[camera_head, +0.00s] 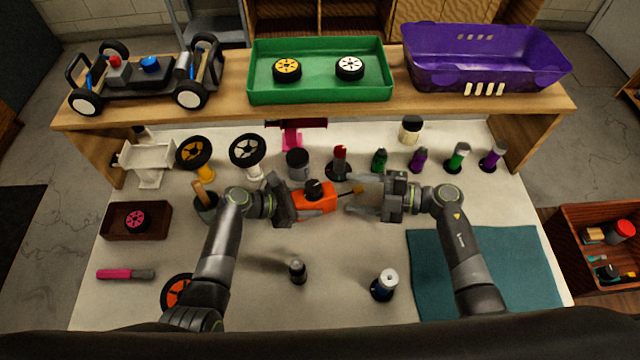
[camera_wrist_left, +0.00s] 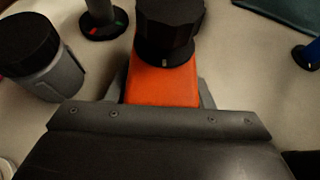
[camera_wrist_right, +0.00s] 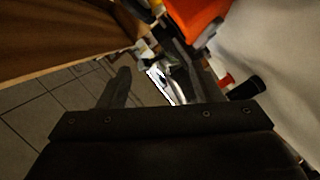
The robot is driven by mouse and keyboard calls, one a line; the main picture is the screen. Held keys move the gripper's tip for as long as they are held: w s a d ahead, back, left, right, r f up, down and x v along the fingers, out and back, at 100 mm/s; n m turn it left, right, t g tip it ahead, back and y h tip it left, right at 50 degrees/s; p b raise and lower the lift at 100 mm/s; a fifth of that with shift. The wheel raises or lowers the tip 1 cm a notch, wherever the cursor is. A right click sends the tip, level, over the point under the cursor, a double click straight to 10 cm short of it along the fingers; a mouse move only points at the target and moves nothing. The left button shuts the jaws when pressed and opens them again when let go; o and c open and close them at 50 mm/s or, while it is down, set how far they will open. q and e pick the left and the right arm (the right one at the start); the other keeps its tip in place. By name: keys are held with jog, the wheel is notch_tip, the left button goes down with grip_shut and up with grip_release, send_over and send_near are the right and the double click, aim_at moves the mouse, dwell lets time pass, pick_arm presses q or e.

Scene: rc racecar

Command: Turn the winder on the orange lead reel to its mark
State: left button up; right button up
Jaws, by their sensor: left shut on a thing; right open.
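The orange lead reel (camera_head: 315,200) is at the middle of the white table. Its black winder knob (camera_head: 317,188) is on top. My left gripper (camera_head: 292,205) is shut on the reel's body from the left. The left wrist view shows the orange body (camera_wrist_left: 160,82) between the fingers, and the black ribbed winder (camera_wrist_left: 168,28) with a small pale mark on its side. A dark lead with an orange-yellow end (camera_head: 357,189) sticks out to the right. My right gripper (camera_head: 362,199) is open and empty, just right of the reel. The orange reel (camera_wrist_right: 198,14) also shows in the right wrist view.
A grey jar with a black lid (camera_head: 297,163) and a red-and-black post (camera_head: 340,162) stand behind the reel. Several small bottles stand to the right. A teal mat (camera_head: 530,255) lies right.

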aim_at(314, 186)
notch_tip(314, 186, up, 4)
jog(key=d+n+h, duration=0.2)
jog(key=n+h, duration=0.1)
jog(key=n, duration=2.1)
jog(key=x, duration=1.2)
jog(key=shift+s+f, duration=0.2)
jog(key=shift+f, duration=0.05)
jog(key=shift+c, duration=0.3)
jog(key=c, duration=1)
jog(key=shift+o, duration=0.2)
jog(key=shift+s+a+m+t+h, duration=0.15)
jog(key=shift+m+t+h, duration=0.3)
jog(key=shift+m+t, duration=0.35)
jog(key=shift+s+m+t+h, duration=0.1)
jog(key=shift+m+t+h, duration=0.35)
jog(key=shift+m+t, duration=0.35)
jog(key=o, duration=1)
